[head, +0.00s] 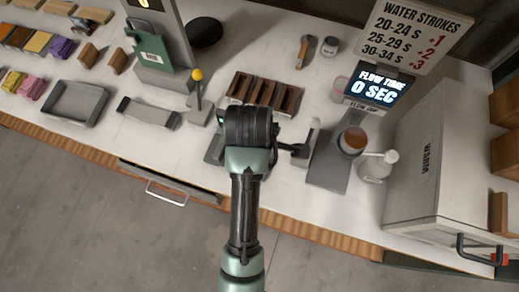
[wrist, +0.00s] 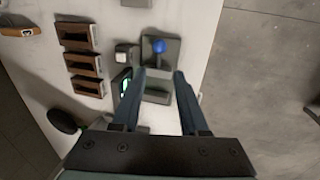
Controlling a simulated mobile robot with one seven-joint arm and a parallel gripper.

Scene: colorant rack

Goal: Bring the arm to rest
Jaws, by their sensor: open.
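My arm reaches up from the bottom of the head view, and its dark wrist (head: 250,128) is over the front part of the counter (head: 225,180). The wrist hides most of my gripper there. In the wrist view my gripper (wrist: 159,76) is open, its two fingers apart with nothing held between them. Just beyond the fingertips is a grey stand with a blue knob (wrist: 158,46). I cannot tell how high the fingertips are above it.
A brown rack (head: 265,92) stands behind my wrist. A yellow-knobbed lever (head: 197,75) and a grey tray (head: 76,103) are left.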

